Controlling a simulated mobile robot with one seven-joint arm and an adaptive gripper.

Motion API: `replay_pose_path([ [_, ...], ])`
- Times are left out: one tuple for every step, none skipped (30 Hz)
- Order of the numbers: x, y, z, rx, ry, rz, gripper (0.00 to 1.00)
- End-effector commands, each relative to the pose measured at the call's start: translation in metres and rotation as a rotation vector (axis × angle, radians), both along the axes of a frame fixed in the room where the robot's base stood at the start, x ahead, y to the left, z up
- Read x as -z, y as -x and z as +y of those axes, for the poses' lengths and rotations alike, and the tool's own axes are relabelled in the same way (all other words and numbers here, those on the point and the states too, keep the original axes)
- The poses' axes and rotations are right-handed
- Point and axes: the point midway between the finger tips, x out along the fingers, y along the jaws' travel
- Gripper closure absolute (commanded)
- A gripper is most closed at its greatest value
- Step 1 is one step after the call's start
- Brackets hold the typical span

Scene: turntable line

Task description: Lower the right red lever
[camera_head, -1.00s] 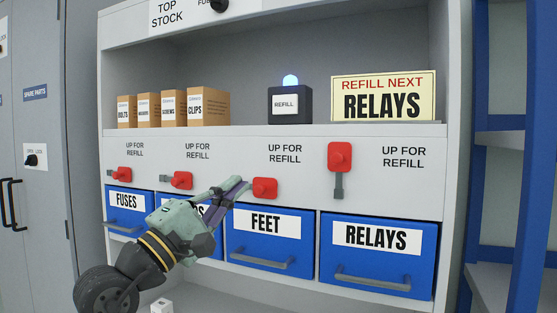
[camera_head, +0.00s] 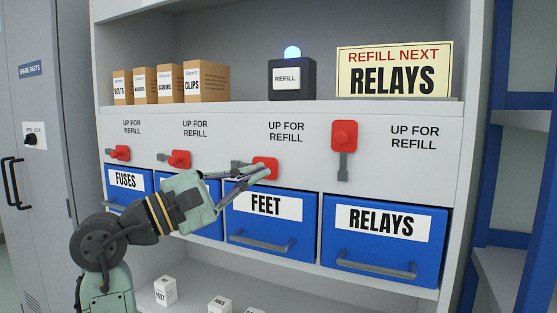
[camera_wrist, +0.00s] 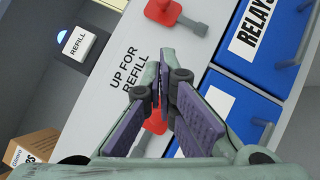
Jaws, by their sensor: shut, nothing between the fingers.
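The right red lever (camera_head: 344,136) is above the RELAYS drawer (camera_head: 384,245). Its red knob is at the top, with its grey bar hanging straight down. In the wrist view this lever (camera_wrist: 162,12) is at the top edge. My gripper (camera_head: 264,173) is shut and empty, left of and lower than that lever. It is in front of the red lever above the FEET drawer (camera_head: 265,164), whose grey bar lies sideways to the left. In the wrist view my fingers (camera_wrist: 164,85) partly hide that FEET lever (camera_wrist: 156,122). I cannot tell whether they touch it.
Two more red levers (camera_head: 180,159) (camera_head: 121,153) stand to the left with sideways bars. The blue drawers have protruding grey handles. Above are cartons (camera_head: 205,82), a REFILL lamp box (camera_head: 292,78) lit blue, and a RELAYS sign (camera_head: 394,72).

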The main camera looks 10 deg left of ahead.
Motion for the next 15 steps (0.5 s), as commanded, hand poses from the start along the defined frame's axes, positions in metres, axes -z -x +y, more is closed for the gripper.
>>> replay_pose_path([
  [-0.005, -0.004, -0.006, 0.002, 0.000, 0.000, 1.00],
  [-0.006, -0.007, -0.010, 0.003, -0.001, 0.000, 1.00],
  [-0.008, -0.012, -0.016, 0.002, -0.001, 0.001, 1.00],
  [-0.011, -0.016, -0.021, 0.003, -0.001, 0.000, 1.00],
  [-0.012, -0.020, -0.026, 0.003, -0.001, 0.000, 1.00],
  [-0.015, -0.025, -0.033, 0.003, -0.002, 0.001, 1.00],
  [-0.017, -0.029, -0.037, 0.002, 0.000, 0.000, 1.00],
  [-0.019, -0.033, -0.043, 0.003, -0.002, 0.001, 1.00],
  [-0.021, -0.039, -0.049, 0.001, -0.001, -0.001, 1.00],
  [-0.023, -0.043, -0.054, 0.002, -0.001, 0.001, 1.00],
  [-0.024, -0.047, -0.059, 0.003, -0.001, 0.000, 1.00],
  [-0.027, -0.051, -0.064, 0.002, 0.000, 0.000, 1.00],
  [-0.028, -0.055, -0.069, 0.001, -0.002, 0.000, 1.00],
  [-0.031, -0.054, -0.073, 0.000, -0.002, -0.002, 1.00],
  [-0.034, -0.052, -0.079, 0.000, -0.002, -0.003, 1.00],
])
